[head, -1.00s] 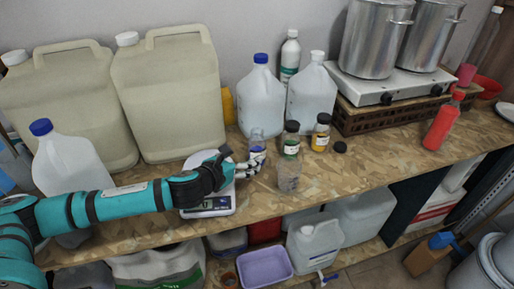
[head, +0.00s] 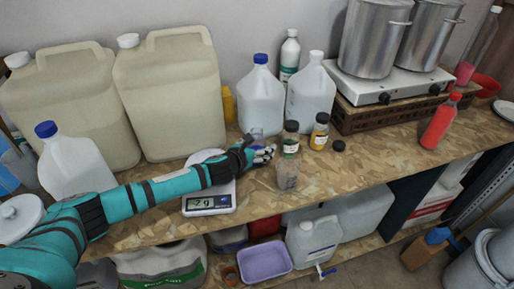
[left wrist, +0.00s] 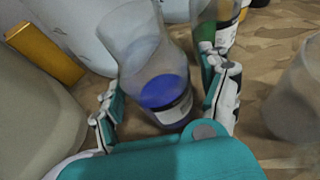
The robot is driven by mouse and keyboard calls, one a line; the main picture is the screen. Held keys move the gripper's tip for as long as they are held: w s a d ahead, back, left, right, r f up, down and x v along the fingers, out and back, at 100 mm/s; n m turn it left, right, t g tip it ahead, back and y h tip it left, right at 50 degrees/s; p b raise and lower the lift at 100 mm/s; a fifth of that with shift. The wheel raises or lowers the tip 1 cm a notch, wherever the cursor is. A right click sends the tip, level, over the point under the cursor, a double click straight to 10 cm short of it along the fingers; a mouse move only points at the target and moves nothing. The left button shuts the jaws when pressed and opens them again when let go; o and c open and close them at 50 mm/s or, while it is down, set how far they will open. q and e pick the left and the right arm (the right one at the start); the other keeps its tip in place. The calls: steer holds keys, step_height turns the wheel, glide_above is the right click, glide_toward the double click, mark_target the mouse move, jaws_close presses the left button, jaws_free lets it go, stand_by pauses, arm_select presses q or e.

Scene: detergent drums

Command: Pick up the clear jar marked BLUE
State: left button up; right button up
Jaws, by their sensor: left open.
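The clear jar with blue contents (left wrist: 160,88) stands between the fingers of my left gripper (left wrist: 166,84) in the left wrist view. Its white label is partly visible, but the writing is too blurred to read. The gripper is open, with one finger on each side of the jar; I cannot tell whether either touches it. In the head view my left gripper (head: 264,153) covers most of the jar, and only its clear upper part (head: 257,134) shows. My right gripper is out of view.
A dark-capped jar with a green label (head: 290,140) stands close to the right finger, with an empty clear beaker (head: 287,175) in front. A scale (head: 209,203) sits below the arm; large jugs (head: 262,100) stand behind.

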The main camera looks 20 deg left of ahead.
mark_target(257, 139)
arm_select(q)
steer(key=shift+c, duration=1)
steer(key=c, duration=1.1)
steer(key=shift+r, duration=0.2)
steer(key=shift+r+b, duration=0.3)
steer(key=shift+r, duration=1.15)
steer(key=shift+s+r, duration=0.1)
steer(key=shift+s, duration=0.1)
steer(key=s+b, duration=0.1)
steer(key=s, duration=0.4)
steer(key=s+d+r+b, duration=0.1)
steer(key=s, duration=0.4)
steer(key=s+d+b, duration=0.1)
steer(key=s, duration=0.4)
steer(key=shift+s+d+r+b, duration=0.1)
steer(key=shift+s+r+b, duration=0.1)
steer(key=shift+r+b, duration=0.15)
